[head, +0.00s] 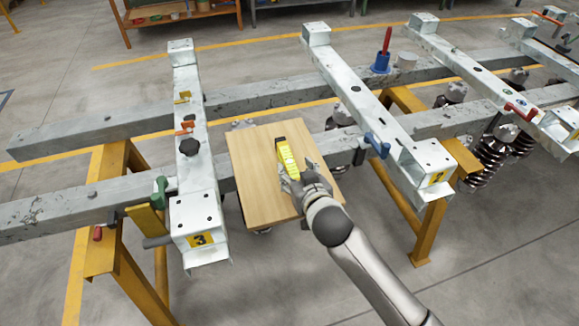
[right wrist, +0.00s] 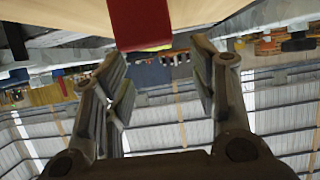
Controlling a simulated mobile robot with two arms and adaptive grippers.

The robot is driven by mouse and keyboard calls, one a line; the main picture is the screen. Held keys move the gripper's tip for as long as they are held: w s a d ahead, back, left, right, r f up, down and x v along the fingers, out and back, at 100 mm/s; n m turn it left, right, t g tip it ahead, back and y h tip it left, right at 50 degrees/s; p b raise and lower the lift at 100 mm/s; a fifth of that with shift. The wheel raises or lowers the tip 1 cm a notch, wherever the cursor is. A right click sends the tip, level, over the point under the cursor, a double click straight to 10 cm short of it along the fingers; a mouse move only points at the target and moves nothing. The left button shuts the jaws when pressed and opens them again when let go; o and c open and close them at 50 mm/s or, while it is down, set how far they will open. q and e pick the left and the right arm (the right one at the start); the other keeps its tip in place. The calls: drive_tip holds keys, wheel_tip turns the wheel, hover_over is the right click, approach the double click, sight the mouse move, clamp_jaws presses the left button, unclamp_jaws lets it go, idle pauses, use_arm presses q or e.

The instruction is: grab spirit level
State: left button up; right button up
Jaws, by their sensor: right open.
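The yellow spirit level (head: 286,157) with a dark far end lies on the light wooden board (head: 257,190) in the head view. My right gripper (head: 300,178) is at the near end of the level and hides part of it. In the right wrist view its two fingers (right wrist: 160,82) are spread apart with a clear gap. A red block-like end (right wrist: 139,24) shows just beyond the fingertips, against the wood; I cannot tell if it is the level's end. Nothing is clasped between the fingers. My left gripper is not in view.
The board rests across grey metal rails between two crossbeams, one marked 3 (head: 198,239). Yellow trestles (head: 105,215) stand below. A blue cup with a red-handled tool (head: 381,62) stands on the far rail. Clamps and springs line the right side.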

sight(289, 161)
drive_tip(key=shift+x, duration=2.6)
drive_tip(key=shift+f, duration=0.1)
drive_tip(key=shift+c, duration=0.3)
clamp_jaws()
